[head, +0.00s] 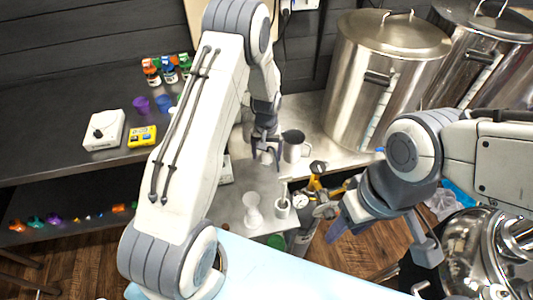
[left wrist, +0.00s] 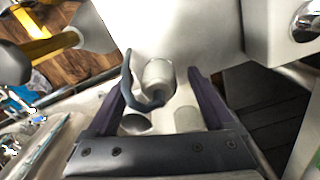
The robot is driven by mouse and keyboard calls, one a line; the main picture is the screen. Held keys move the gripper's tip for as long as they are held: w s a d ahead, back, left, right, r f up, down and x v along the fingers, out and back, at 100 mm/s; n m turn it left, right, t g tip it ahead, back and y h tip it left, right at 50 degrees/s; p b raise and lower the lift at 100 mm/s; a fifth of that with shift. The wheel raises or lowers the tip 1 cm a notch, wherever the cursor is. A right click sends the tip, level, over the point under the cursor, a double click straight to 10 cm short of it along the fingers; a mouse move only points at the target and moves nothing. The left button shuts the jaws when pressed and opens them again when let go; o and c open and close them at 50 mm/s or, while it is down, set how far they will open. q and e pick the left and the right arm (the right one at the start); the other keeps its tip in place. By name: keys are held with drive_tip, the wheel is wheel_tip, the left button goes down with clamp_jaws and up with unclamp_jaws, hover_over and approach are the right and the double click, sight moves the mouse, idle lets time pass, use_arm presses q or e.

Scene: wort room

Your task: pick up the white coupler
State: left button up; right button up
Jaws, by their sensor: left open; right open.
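My left gripper (head: 266,157) is open and points down at the back counter, beside a grey mug (head: 296,146). In the left wrist view its two dark fingers stand apart. A white cylindrical piece with a dark curved handle, which looks like the white coupler (left wrist: 158,74), shows between and beyond the fingertips. I cannot tell whether either finger touches it. In the head view the coupler is hidden or too small to make out by the gripper. My right gripper (head: 382,250) is open and empty, off to the right above the floor area.
Steel kettles (head: 388,85) stand at the back right. A white hourglass-shaped piece (head: 252,211) and a white cup (head: 282,207) stand nearer on the counter. A white box (head: 104,130) and a yellow meter (head: 142,136) sit on the left. The pale blue surface (head: 290,272) in front is clear.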

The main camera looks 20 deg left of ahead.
use_arm(q)
clamp_jaws()
drive_tip(key=shift+r, duration=0.1)
